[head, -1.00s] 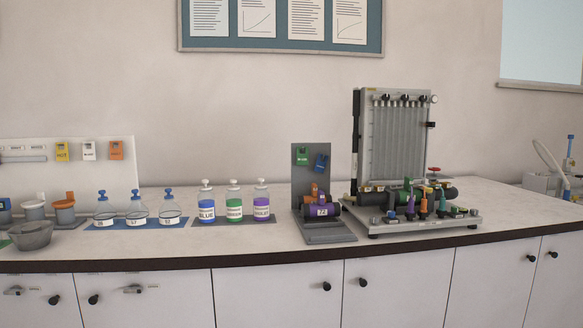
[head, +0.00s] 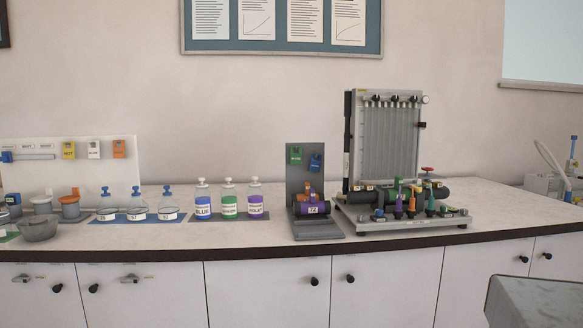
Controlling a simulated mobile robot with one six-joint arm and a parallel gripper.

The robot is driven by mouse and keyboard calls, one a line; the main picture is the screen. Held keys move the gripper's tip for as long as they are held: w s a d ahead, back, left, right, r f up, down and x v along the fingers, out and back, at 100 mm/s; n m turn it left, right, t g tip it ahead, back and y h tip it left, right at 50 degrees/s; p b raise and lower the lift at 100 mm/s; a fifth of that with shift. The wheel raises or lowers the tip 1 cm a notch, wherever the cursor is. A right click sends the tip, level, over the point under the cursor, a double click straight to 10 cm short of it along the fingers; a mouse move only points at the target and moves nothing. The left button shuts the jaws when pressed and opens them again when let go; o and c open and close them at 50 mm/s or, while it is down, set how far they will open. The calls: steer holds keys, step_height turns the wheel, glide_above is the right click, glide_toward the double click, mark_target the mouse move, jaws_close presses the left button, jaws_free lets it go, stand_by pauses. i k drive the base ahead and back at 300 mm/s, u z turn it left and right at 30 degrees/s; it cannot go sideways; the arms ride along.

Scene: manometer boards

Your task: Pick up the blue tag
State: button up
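The blue tag (head: 316,162) hangs on the upper right of the upright panel of a small grey stand (head: 304,180) in the head view. It is a little lower than a green tag (head: 296,156) beside it on the same panel. The blue tag's front faces me, and its lettering is too small to read. My gripper is not in view, and nothing touches the blue tag that I can see.
Below the tags, a purple-banded cylinder (head: 313,208) with an orange part sits on the stand. The tall manometer board (head: 390,140) stands close to its right. Bottles labelled blue (head: 203,204), green and violet stand to its left. Bare bench (head: 500,205) lies further right.

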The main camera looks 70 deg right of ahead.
mark_target(315, 166)
steer(key=u, duration=0.45)
steer(key=k, duration=1.35)
steer(key=z, duration=0.9)
steer(key=i, duration=0.3)
steer(key=u, duration=0.05)
